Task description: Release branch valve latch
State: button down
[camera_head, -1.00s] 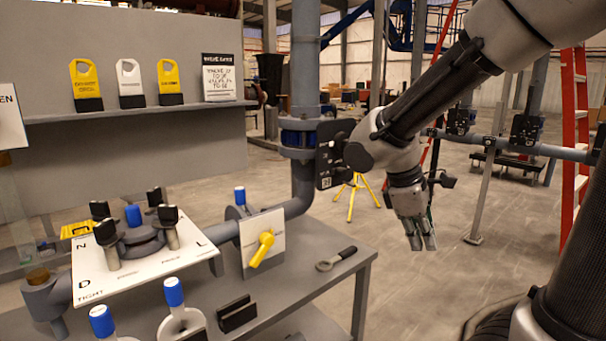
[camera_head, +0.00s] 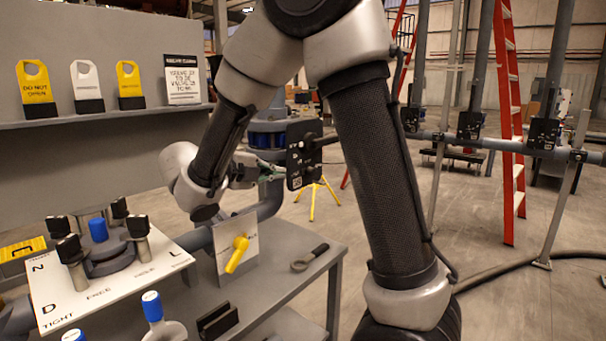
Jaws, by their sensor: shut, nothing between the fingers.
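The branch valve latch is not clearly marked. A black plate (camera_head: 303,154) with small white markings stands at the vertical pipe, and a dark handle (camera_head: 322,141) sticks out to its right. My gripper (camera_head: 276,171) is just left of the plate, pointing right at it. Its fingers are shut and small in view; I cannot tell whether they touch the plate. My arm hides part of the pipe and flange.
A grey bench (camera_head: 285,245) carries a wrench-like tool (camera_head: 310,258), a black holder (camera_head: 217,320) and a lettered white board (camera_head: 60,300) with black-topped posts. A shelf (camera_head: 110,117) holds yellow and white tags. A red ladder (camera_head: 510,130) and pipework stand at the right.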

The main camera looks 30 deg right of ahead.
aim_at(310, 171)
jog(key=shift+d, duration=0.2)
jog(key=x, duration=1.4)
jog(key=shift+s, duration=0.1)
jog(key=d, duration=0.1)
jog(key=w+d, duration=0.1)
jog(key=d, duration=0.1)
